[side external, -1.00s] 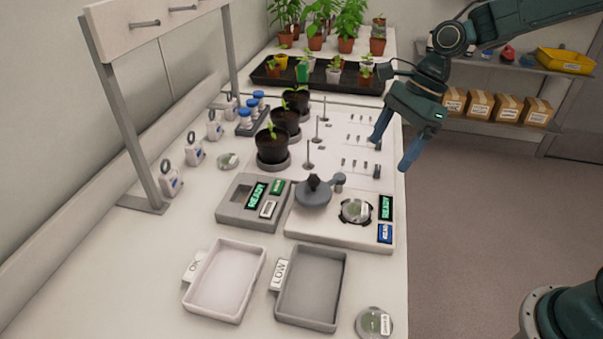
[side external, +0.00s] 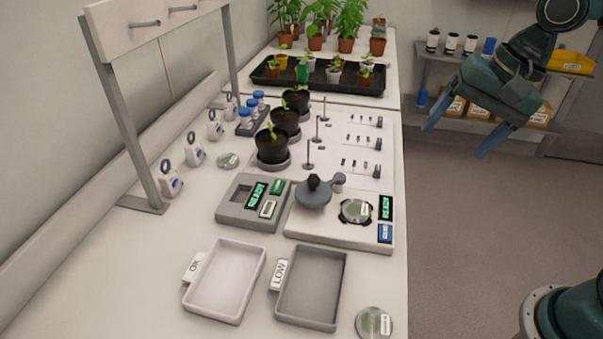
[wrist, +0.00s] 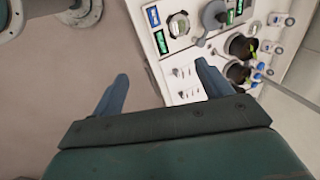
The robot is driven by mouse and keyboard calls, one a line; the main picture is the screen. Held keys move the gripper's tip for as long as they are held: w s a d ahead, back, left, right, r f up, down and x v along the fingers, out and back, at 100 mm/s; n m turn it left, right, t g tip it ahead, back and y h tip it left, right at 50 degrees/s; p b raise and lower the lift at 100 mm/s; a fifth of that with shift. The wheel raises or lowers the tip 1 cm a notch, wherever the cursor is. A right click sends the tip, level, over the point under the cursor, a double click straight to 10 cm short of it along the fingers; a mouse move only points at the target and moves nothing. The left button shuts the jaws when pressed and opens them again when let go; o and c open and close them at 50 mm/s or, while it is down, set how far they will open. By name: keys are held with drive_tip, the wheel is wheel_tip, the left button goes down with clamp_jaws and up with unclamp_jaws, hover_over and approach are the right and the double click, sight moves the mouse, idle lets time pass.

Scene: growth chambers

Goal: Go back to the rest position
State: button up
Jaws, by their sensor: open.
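My gripper (side external: 455,137) is open and empty, with its blue fingers apart and pointing down. In the side external view it hangs over the floor to the right of the bench, in front of the shelf. In the wrist view the two fingers of my gripper (wrist: 163,88) are spread, with the floor and the bench edge between them.
The white bench (side external: 150,270) holds an OK tray (side external: 189,290), a LOW tray (side external: 281,295), a device with a dish (side external: 355,210), and potted seedlings (side external: 271,146). A dish (side external: 374,322) lies near the front edge. A shelf with boxes (side external: 480,106) stands behind. The floor (side external: 480,220) is clear.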

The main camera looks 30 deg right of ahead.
drive_tip(key=s+d+n+t+h, duration=0.2)
drive_tip(key=s+d+n, duration=0.1)
drive_tip(key=s+n, duration=0.6)
drive_tip(key=s+r, duration=0.1)
drive_tip(key=s, duration=0.1)
drive_tip(key=shift+s+d+n, duration=0.3)
drive_tip(key=shift+s+n, duration=0.05)
drive_tip(key=shift+n, duration=0.05)
